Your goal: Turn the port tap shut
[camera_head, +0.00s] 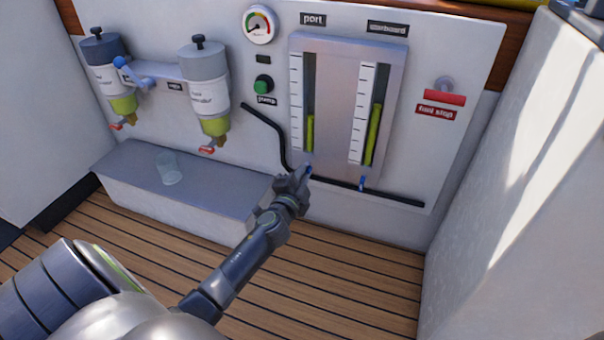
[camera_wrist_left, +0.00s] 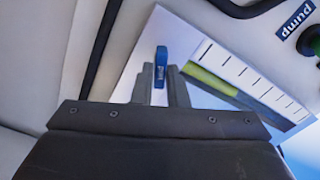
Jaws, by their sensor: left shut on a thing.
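The port tap is a small blue handle (camera_wrist_left: 161,62) below the port gauge (camera_head: 309,118). In the head view only a bit of its blue (camera_head: 309,169) shows at the tip of my left gripper (camera_head: 303,174). In the left wrist view my left gripper (camera_wrist_left: 161,88) has its two fingers on either side of the handle, shut on it. The handle lies in line with the fingers there. Its valve body is hidden, so I cannot tell how far it is turned. My right gripper is not in view.
The starboard tap (camera_head: 362,183) hangs blue and upright below the starboard gauge (camera_head: 376,120). A black pipe (camera_head: 395,197) runs along the panel's foot. A grey ledge (camera_head: 225,192) with a clear cup (camera_head: 168,169) is at left. A white wall (camera_head: 520,190) closes the right side.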

